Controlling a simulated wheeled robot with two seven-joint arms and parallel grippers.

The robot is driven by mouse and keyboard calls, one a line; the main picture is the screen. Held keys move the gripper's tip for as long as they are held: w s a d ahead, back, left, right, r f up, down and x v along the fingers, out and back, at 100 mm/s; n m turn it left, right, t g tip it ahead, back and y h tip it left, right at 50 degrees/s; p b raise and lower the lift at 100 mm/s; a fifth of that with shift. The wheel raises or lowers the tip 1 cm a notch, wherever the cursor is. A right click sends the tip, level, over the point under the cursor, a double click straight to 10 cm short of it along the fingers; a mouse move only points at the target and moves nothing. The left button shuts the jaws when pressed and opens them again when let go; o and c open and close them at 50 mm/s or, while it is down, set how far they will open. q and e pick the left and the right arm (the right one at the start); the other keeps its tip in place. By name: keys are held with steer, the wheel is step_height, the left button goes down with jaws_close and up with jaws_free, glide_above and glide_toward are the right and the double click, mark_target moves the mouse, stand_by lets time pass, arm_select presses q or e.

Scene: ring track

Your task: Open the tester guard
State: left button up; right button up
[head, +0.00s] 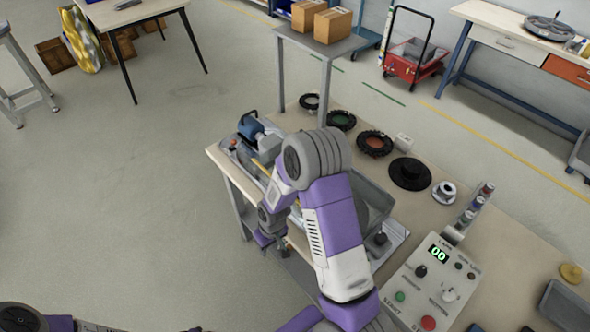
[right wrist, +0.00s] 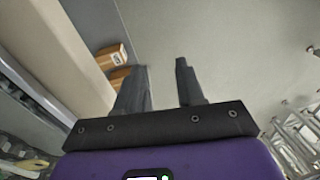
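The tester stands on the bench, mostly hidden behind my right arm. Its blue motor (head: 250,127) shows at the left, and a grey box-like part (head: 372,203), possibly the guard, shows to the right of the arm. I cannot tell whether the guard is open or shut. The control panel (head: 432,283) shows a green "00". My right gripper (head: 270,240) hangs low beside the bench's front edge, apart from the tester. In the right wrist view the right gripper (right wrist: 158,85) has its fingers apart with nothing between them. My left gripper is out of view; only arm parts show at lower left.
The bench (head: 510,215) carries several dark rings, including a black disc (head: 410,173), along its back edge. A small stand (head: 325,45) with cardboard boxes (head: 332,25) is behind it. The floor (head: 130,200) at left is clear. The bench edge (right wrist: 75,50) is close beside the right gripper.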

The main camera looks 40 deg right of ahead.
steer(key=w+d+r+h+p, duration=0.25)
steer(key=d+r, duration=0.45)
steer(key=r, duration=0.4)
steer(key=w+d+r+h+p, duration=0.1)
steer(key=w+d+r, duration=0.2)
steer(key=d+r, duration=0.7)
steer(key=shift+n, duration=0.3)
steer(key=f, duration=0.2)
steer(key=a+f+b, duration=0.1)
steer(key=f, duration=0.2)
steer(key=shift+w+a+f, duration=0.1)
steer(key=shift+w+f, duration=0.05)
steer(key=shift+f, duration=0.05)
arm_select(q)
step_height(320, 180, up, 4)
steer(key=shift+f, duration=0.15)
arm_select(e)
jaws_close()
